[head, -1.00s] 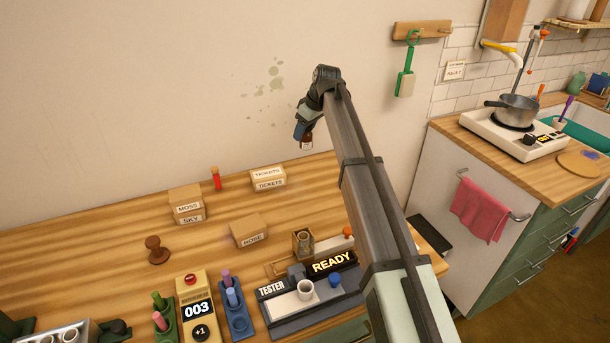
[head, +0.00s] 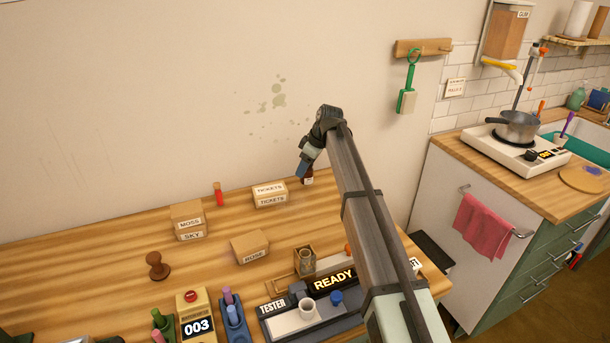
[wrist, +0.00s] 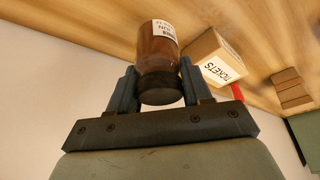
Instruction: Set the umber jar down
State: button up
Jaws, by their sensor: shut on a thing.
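The brown umber jar (wrist: 158,50), with a white label and a dark lid, is between the two blue fingers of my gripper (wrist: 158,86) in the wrist view. My gripper is shut on it around the lid end. In the head view the jar (head: 308,178) shows small below my gripper (head: 305,164), near the wall at the back of the wooden table (head: 120,225). It is just right of the TICKETS boxes. I cannot tell whether its base touches the table. My arm hides the area right of it.
The TICKETS boxes (head: 270,195) and a red stick (head: 218,194) stand left of the jar. The MOSS and SKY boxes (head: 188,222), ROSE box (head: 250,247) and a stamp (head: 157,266) are further left. The tester (head: 310,312) is in front.

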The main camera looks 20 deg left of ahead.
jog(key=shift+f, duration=1.6)
jog(key=shift+f, duration=0.15)
jog(key=o, duration=1.1)
jog(key=v, duration=1.2)
